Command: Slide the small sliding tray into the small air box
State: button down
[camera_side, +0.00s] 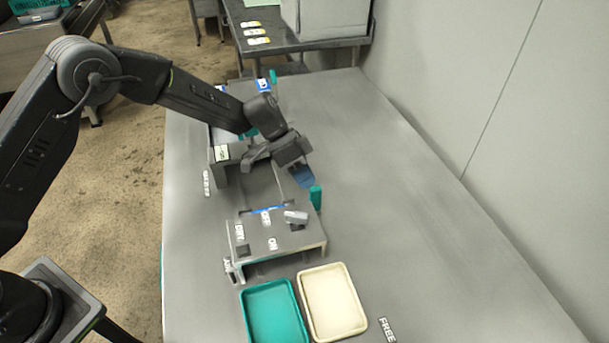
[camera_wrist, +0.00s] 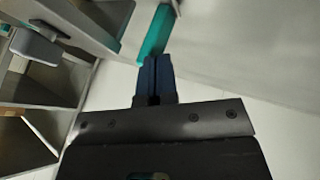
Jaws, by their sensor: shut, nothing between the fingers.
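My gripper (camera_side: 303,177) hangs over the table with its dark blue fingers pointing down, shut and empty. In the wrist view my gripper (camera_wrist: 158,65) is also shut, its fingertips close to a teal upright handle (camera_wrist: 157,33); I cannot tell whether they touch. In the side view the teal handle (camera_side: 316,197) stands at the right side of the grey box, just below the fingers. It appears to belong to the small sliding tray, whose body I cannot make out. The small air box (camera_side: 285,243) is grey, with OFF and ON labels and a grey knob (camera_side: 296,216) on top.
A teal tray (camera_side: 246,306) and a cream tray (camera_side: 359,318) lie at the near end of the table, by a FREE label (camera_side: 387,330). The table right of the box is clear up to the wall. More grey housing lies behind my wrist.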

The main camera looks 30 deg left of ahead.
jog(key=w+a+r, duration=0.5)
jog(key=a+r, duration=0.3)
jog(key=x, duration=1)
jog(key=shift+d+r, duration=0.1)
jog(key=shift+d, duration=0.05)
jog(key=shift+s+d, duration=1.4)
jog(key=shift+s, duration=0.05)
jog(key=s+d, duration=0.6)
jog(key=shift+s+d, duration=0.1)
jog(key=shift+s, duration=0.05)
